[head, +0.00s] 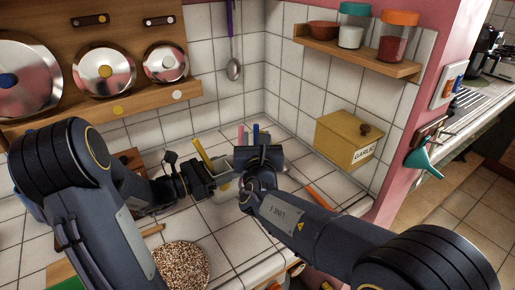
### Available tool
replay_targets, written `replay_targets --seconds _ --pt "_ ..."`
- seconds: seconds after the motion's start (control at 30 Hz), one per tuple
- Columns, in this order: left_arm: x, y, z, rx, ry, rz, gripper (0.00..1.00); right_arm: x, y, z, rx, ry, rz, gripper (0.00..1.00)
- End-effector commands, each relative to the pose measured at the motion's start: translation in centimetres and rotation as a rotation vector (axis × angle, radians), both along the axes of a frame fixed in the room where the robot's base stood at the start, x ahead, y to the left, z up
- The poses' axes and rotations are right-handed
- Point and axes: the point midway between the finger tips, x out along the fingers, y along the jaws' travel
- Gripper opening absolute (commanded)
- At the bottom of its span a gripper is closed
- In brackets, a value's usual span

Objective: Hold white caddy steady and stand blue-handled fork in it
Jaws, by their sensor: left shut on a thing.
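The white caddy (226,192) stands on the tiled counter in the middle of the head view, mostly hidden by my two grippers. My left gripper (212,184) is shut at its left side, apparently on its wall. A yellow handle (203,154) leans up to the left just behind my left gripper. A blue handle (256,133), apparently the fork's, sticks up above my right gripper (258,157). The rest of the fork is hidden. My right gripper's fingers are hidden by its own body, so I cannot tell whether they hold the fork. A pink handle (240,133) stands just left of the blue one.
A yellow garlic box (348,140) is at the back right. A wall shelf (357,59) with jars is above it. A bowl of grain (181,267) is at the front. An orange stick-like thing (321,196) lies right of my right gripper. Pot lids (105,72) stand on the left shelf.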

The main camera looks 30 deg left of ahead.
Motion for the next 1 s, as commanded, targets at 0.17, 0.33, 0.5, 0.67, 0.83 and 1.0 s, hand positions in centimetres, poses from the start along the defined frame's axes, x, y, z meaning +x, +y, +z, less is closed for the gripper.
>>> replay_targets --seconds 0.17,0.33,0.5,0.67,0.83,1.0 --pt "0.0 0.0 0.0 0.000 0.000 0.000 0.24 -2.6 -1.6 0.2 0.001 -0.001 0.003 0.38" --pt "0.0 0.0 0.0 0.000 0.000 0.000 0.24 -5.8 -3.6 0.2 0.001 0.000 0.003 0.38" --pt "0.0 0.0 0.0 0.000 0.000 0.000 0.24 -8.3 -5.2 0.2 0.002 -0.001 0.002 0.38" --pt "0.0 0.0 0.0 0.000 0.000 0.000 0.24 -9.4 -6.0 0.2 0.002 -0.001 0.000 0.38" --pt "0.0 0.0 0.0 0.000 0.000 0.000 0.24 -9.7 -6.2 0.2 0.001 -0.002 0.001 0.38" --pt "0.0 0.0 0.0 0.000 0.000 0.000 0.24 -9.7 -6.2 0.1 0.001 -0.002 0.000 0.38"
